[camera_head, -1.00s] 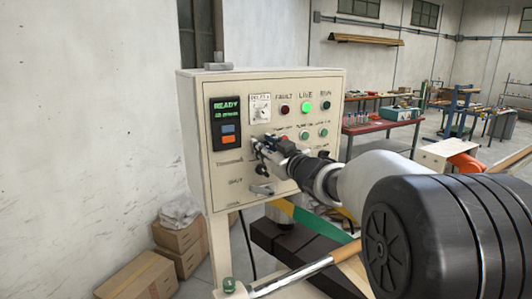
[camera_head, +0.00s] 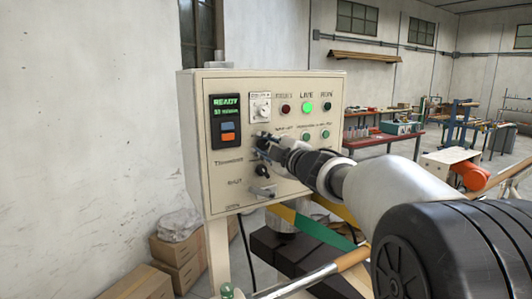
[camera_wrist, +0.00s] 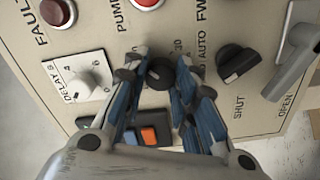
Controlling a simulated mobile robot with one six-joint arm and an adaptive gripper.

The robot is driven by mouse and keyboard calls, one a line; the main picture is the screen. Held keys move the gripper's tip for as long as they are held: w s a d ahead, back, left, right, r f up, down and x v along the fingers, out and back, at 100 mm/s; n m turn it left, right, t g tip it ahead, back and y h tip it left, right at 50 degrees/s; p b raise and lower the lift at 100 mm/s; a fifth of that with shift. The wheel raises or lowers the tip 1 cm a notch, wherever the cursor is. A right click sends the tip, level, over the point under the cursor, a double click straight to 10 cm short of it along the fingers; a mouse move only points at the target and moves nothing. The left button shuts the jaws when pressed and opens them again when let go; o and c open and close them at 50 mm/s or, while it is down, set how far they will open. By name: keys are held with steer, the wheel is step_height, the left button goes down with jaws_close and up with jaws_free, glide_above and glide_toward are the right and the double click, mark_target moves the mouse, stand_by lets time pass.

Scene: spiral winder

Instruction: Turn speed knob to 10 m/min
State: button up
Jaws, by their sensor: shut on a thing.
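A cream control panel (camera_head: 232,178) stands upright in front of me. My gripper (camera_head: 262,141) is at the panel's middle, below the white dial plate (camera_head: 260,106). In the wrist view my gripper (camera_wrist: 160,82) has its blue fingers on either side of a round black knob (camera_wrist: 160,72), shut on it. A "30" mark shows just right of this knob; the rest of its scale is hidden or blurred. In the head view the fingers largely hide the knob. The green display (camera_head: 226,106) reads READY, with a smaller second line I cannot read surely.
A black selector knob (camera_wrist: 238,63) sits between AUTO and SHUT, right of my fingers. A grey lever (camera_wrist: 295,58) juts out near OPEN. The DELAY dial (camera_wrist: 78,80) is to the left. Orange and blue buttons (camera_head: 228,132) are below the display. Boxes (camera_head: 175,255) stand on the floor.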

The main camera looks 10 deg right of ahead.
steer(key=n+b, duration=0.2)
steer(key=n, duration=0.2)
steer(key=shift+f+n, duration=0.15)
steer(key=shift+n, duration=0.15)
steer(key=n+b, duration=0.2)
steer(key=n, duration=0.2)
steer(key=shift+n+b, duration=0.3)
steer(key=shift+b, duration=0.05)
steer(key=n+b, duration=0.2)
steer(key=n, duration=0.2)
steer(key=shift+n+b, duration=1.1)
steer(key=shift+n, duration=1.4)
steer(key=o, duration=1.1)
steer(key=shift+c, duration=0.2)
